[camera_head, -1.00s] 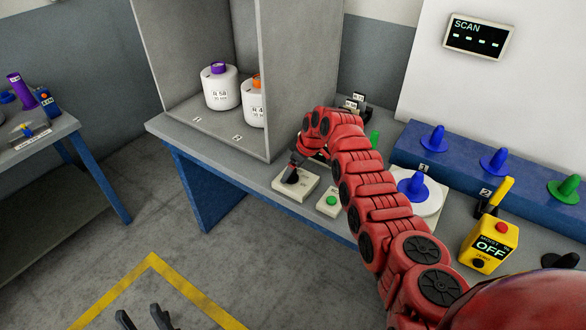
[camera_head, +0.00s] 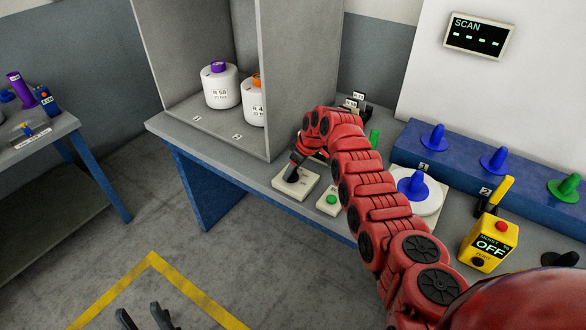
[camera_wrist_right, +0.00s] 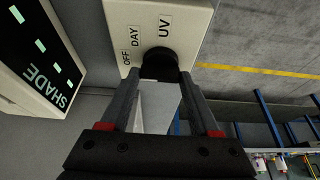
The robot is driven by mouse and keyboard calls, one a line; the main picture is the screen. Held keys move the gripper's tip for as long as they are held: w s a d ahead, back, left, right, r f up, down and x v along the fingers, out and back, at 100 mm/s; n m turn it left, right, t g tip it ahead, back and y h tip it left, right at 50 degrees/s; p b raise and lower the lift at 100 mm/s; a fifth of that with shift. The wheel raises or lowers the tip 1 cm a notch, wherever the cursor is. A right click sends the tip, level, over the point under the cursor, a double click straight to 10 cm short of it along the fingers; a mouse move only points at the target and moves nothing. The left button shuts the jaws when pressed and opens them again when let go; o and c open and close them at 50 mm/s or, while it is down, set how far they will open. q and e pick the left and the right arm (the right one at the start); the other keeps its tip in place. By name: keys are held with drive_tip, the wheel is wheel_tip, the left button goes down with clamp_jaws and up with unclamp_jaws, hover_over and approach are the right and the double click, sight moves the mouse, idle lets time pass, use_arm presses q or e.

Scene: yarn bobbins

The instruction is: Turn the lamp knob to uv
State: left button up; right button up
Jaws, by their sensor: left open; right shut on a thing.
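The lamp box (camera_head: 305,187) is a small cream box near the front edge of the grey table. In the right wrist view the lamp box (camera_wrist_right: 125,30) carries the labels OFF, DAY and UV. Its black lamp knob (camera_wrist_right: 160,60) sits beside the labels, close to UV in the picture. My right gripper (camera_wrist_right: 158,78) is shut on the knob; in the head view the right gripper (camera_head: 293,172) reaches down onto the box. The knob's pointer direction is not clear, as the fingers cover part of it. My left gripper (camera_head: 145,319) is open and empty, low over the floor.
A box with a green button (camera_head: 331,200) stands right of the lamp box. A shade display (camera_wrist_right: 38,58) is beside it in the wrist view. A grey booth (camera_head: 300,80) holds white bobbins (camera_head: 220,88). A yellow control box (camera_head: 489,245) reads OFF. A scan screen (camera_head: 479,36) hangs behind.

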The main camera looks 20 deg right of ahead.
drive_tip(key=shift+m, duration=0.3)
drive_tip(key=shift+a+m, duration=0.15)
drive_tip(key=shift+m, duration=0.35)
drive_tip(key=shift+m+t+h, duration=0.3)
drive_tip(key=shift+m+h, duration=0.1)
drive_tip(key=shift+m, duration=0.3)
drive_tip(key=shift+a+f+m, duration=0.1)
drive_tip(key=shift+f+m, duration=0.05)
drive_tip(key=shift+m, duration=0.35)
drive_tip(key=m+h+b, duration=0.1)
drive_tip(key=m+b, duration=0.1)
drive_tip(key=shift+m, duration=0.3)
drive_tip(key=m+h+b, duration=0.1)
drive_tip(key=m+b, duration=0.2)
drive_tip(key=m+h+b, duration=0.1)
drive_tip(key=m+b, duration=0.2)
drive_tip(key=m+h+b, duration=0.1)
drive_tip(key=m+b, duration=0.2)
drive_tip(key=shift+a+h, duration=0.25)
drive_tip(key=shift+h, duration=0.15)
drive_tip(key=shift+m+g+h+b, duration=0.3)
drive_tip(key=shift+m+g+b, duration=0.4)
drive_tip(key=shift+m+b, duration=0.45)
drive_tip(key=shift+w, duration=0.1)
